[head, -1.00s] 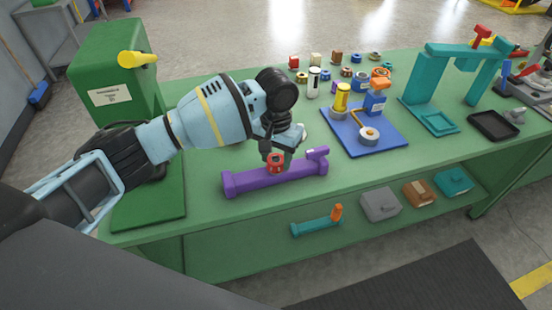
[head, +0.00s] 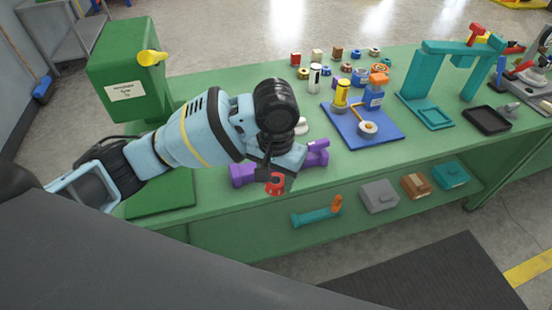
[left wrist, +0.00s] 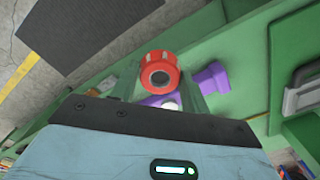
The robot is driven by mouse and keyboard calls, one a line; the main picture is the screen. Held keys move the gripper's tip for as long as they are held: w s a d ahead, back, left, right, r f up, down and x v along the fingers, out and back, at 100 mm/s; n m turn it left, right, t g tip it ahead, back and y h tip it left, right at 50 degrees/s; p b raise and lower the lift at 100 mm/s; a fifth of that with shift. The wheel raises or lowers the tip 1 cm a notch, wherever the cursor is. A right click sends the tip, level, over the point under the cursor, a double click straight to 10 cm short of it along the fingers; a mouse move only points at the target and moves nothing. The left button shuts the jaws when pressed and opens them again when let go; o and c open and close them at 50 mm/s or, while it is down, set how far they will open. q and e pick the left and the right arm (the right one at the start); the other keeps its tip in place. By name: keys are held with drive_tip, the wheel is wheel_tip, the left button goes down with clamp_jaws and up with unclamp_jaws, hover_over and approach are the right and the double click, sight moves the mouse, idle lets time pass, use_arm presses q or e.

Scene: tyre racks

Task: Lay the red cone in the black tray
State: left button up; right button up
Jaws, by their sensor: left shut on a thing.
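My left gripper (head: 272,178) is shut on the red cone (head: 276,185), which hangs below its fingertips in front of the purple fixture (head: 242,174). In the left wrist view the red cone (left wrist: 158,62) shows its round end with a dark hole, between my fingers (left wrist: 160,82). The black tray (head: 487,120) lies flat on the bench's right part, well away from the gripper, and looks empty. My right gripper is not in view.
A blue board (head: 375,135) with yellow and white parts lies between gripper and tray. The teal arch (head: 462,48) stands behind the tray, with a grey device to its right. Small parts stand at the back. A lower shelf holds several blocks, including a grey one (head: 379,196).

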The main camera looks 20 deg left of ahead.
use_arm(q)
drive_tip(key=shift+s+d+r, duration=0.1)
drive_tip(key=shift+s+d, duration=0.05)
drive_tip(key=shift+s, duration=0.55)
drive_tip(key=shift+s+d, duration=0.15)
drive_tip(key=shift+s, duration=0.5)
